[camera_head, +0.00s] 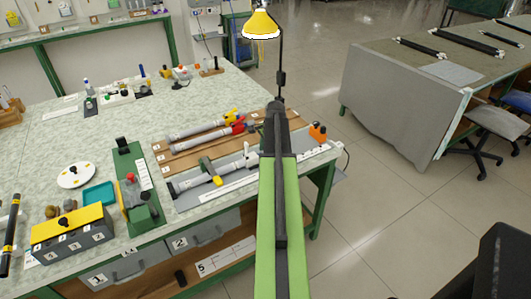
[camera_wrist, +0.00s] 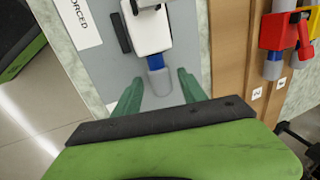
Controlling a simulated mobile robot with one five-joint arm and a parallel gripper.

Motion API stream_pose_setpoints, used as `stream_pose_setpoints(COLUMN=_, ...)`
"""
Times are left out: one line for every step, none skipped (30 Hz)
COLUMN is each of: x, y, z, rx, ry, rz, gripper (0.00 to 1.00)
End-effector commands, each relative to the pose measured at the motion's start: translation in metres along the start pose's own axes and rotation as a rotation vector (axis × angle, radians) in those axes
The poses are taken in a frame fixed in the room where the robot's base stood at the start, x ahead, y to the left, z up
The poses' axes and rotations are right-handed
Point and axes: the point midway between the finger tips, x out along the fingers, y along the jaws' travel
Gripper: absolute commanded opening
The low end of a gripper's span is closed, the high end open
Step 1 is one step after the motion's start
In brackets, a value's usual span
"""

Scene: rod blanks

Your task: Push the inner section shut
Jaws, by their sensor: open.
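A pale grey telescoping rod lies on a grey plate (camera_wrist: 112,72). In the wrist view I see its grey end tube (camera_wrist: 159,82), a blue band and a white block (camera_wrist: 149,32). In the head view the rod (camera_head: 194,184) lies along the near side of the bench, with a yellow and dark green clamp (camera_head: 212,174) across it. My gripper (camera_wrist: 160,88) is open, with one green finger on each side of the grey end tube. I cannot tell whether the fingers touch it. In the head view my arm hides the fingertips.
Two more rods, one with a yellow fitting (camera_head: 231,116) and one with a red fitting (camera_head: 239,127), lie on wooden boards behind. A yellow lamp (camera_head: 262,24) stands beyond. A green fixture (camera_head: 132,178) and a yellow-topped box (camera_head: 68,226) stand left.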

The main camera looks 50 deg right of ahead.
Motion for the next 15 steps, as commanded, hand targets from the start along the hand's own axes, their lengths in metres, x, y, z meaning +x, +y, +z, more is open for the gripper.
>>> stream_pose_setpoints(x=-0.002, y=0.000, z=0.000, rx=0.000, ry=0.001, rz=0.000, gripper=0.49)
stream_pose_setpoints(x=-0.004, y=0.000, z=0.000, rx=0.000, ry=0.001, rz=0.000, gripper=0.49)
stream_pose_setpoints(x=-0.007, y=-0.001, z=0.000, rx=0.000, ry=0.001, rz=0.000, gripper=0.49)
stream_pose_setpoints(x=-0.010, y=-0.001, z=0.000, rx=0.000, ry=0.001, rz=0.000, gripper=0.49)
stream_pose_setpoints(x=-0.013, y=-0.001, z=0.000, rx=0.000, ry=0.001, rz=0.000, gripper=0.49)
stream_pose_setpoints(x=-0.019, y=-0.001, z=0.000, rx=0.000, ry=0.001, rz=0.000, gripper=0.49)
stream_pose_setpoints(x=-0.024, y=-0.001, z=-0.001, rx=0.001, ry=0.001, rz=0.000, gripper=0.49)
stream_pose_setpoints(x=-0.029, y=-0.001, z=-0.001, rx=0.001, ry=0.001, rz=0.000, gripper=0.49)
stream_pose_setpoints(x=-0.038, y=-0.001, z=-0.001, rx=0.001, ry=0.001, rz=0.000, gripper=0.49)
stream_pose_setpoints(x=-0.044, y=-0.001, z=-0.001, rx=0.001, ry=0.001, rz=0.000, gripper=0.49)
stream_pose_setpoints(x=-0.051, y=-0.002, z=-0.001, rx=0.001, ry=0.001, rz=0.000, gripper=0.49)
stream_pose_setpoints(x=-0.061, y=-0.002, z=-0.001, rx=0.001, ry=0.001, rz=0.000, gripper=0.49)
stream_pose_setpoints(x=-0.068, y=-0.002, z=-0.001, rx=0.002, ry=0.001, rz=0.000, gripper=0.49)
stream_pose_setpoints(x=-0.075, y=-0.002, z=-0.001, rx=0.002, ry=0.001, rz=0.000, gripper=0.49)
stream_pose_setpoints(x=-0.085, y=-0.002, z=0.000, rx=0.002, ry=0.001, rz=0.000, gripper=0.49)
